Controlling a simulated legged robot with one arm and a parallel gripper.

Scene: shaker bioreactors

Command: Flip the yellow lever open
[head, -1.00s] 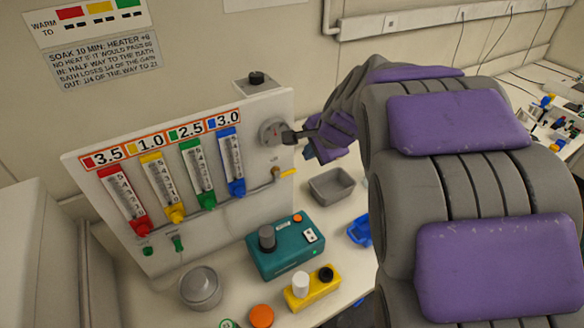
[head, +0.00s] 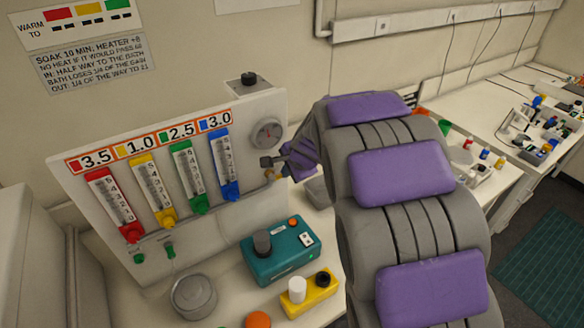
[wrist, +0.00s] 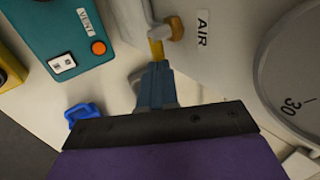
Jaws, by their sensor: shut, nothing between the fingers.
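The yellow lever (wrist: 156,49) sticks out from a brass valve (wrist: 176,28) beside the AIR label on the white panel. In the wrist view, the closed blue-grey fingers of my gripper (wrist: 155,70) are at the lever's free end and overlap it in the picture. I cannot tell whether they touch it. In the head view, the brass valve (head: 270,175) shows at the panel's right edge, just left of my gripper (head: 285,171), and the lever is mostly hidden there. My gripper is shut and holds nothing.
A round gauge (head: 267,133) is on the panel above the valve. A teal VENT box (head: 283,252), a yellow block (head: 310,293) and a metal pot (head: 194,294) stand on the bench below. A blue object (wrist: 84,113) lies near the fingers in the wrist view.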

